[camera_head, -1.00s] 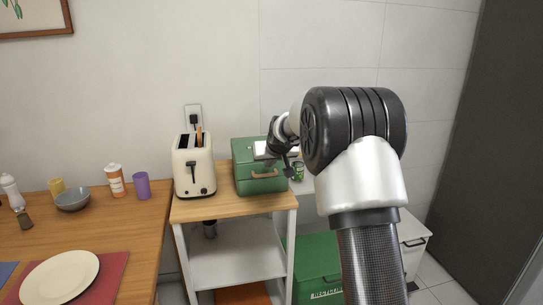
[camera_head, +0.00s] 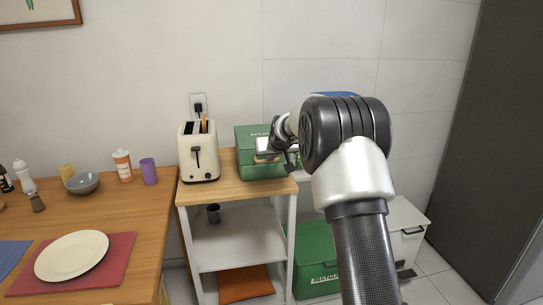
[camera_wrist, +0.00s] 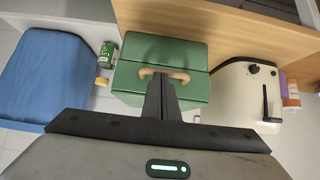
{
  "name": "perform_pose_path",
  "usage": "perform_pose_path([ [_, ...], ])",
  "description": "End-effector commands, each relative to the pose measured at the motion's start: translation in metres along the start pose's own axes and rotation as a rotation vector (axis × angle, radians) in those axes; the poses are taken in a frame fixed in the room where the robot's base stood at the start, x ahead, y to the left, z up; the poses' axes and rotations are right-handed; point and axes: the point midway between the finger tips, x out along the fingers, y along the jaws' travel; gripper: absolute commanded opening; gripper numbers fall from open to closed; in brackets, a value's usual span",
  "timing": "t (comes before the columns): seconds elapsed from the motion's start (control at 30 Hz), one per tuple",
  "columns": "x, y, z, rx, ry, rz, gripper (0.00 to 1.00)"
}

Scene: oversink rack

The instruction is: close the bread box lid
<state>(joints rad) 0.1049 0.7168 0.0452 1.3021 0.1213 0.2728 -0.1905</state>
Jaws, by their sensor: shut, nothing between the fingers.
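The green bread box (camera_head: 250,168) stands on the small wooden-topped stand, to the right of the toaster, in the head view. In the wrist view the box (camera_wrist: 130,88) has a tan handle (camera_wrist: 147,73) on its front. The lid looks down on the body, but I cannot tell whether it is fully shut. My gripper (camera_head: 272,152) is in front of the box near the handle. In the wrist view its fingers (camera_wrist: 160,82) are together and empty, overlapping the handle; contact cannot be told. My arm hides the box's right side in the head view.
A cream toaster (camera_head: 198,152) stands close to the left of the box. A green can (camera_wrist: 107,52) and a blue object (camera_wrist: 45,75) are on its other side. A green crate (camera_head: 316,258) sits on the floor, right of the stand (camera_head: 225,190).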

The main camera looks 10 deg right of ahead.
Motion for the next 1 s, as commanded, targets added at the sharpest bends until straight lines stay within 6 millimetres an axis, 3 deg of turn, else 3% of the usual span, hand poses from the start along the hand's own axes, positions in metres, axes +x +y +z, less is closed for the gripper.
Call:
perform_pose_path([
  [0.03, 0.011, -0.001, 0.025, 0.0, -0.047, -0.003, 0.0],
  [0.17, 0.007, -0.001, 0.019, 0.0, -0.043, -0.003, 0.0],
  [0.47, -0.036, -0.004, -0.033, -0.001, 0.0, 0.0, 0.0],
  [0.5, -0.039, -0.003, -0.017, 0.001, -0.006, 0.0, 0.0],
  [0.7, -0.07, -0.003, 0.013, 0.0, 0.002, 0.0, 0.0],
  [1.0, -0.097, -0.003, 0.042, 0.0, 0.005, 0.0, 0.0],
])
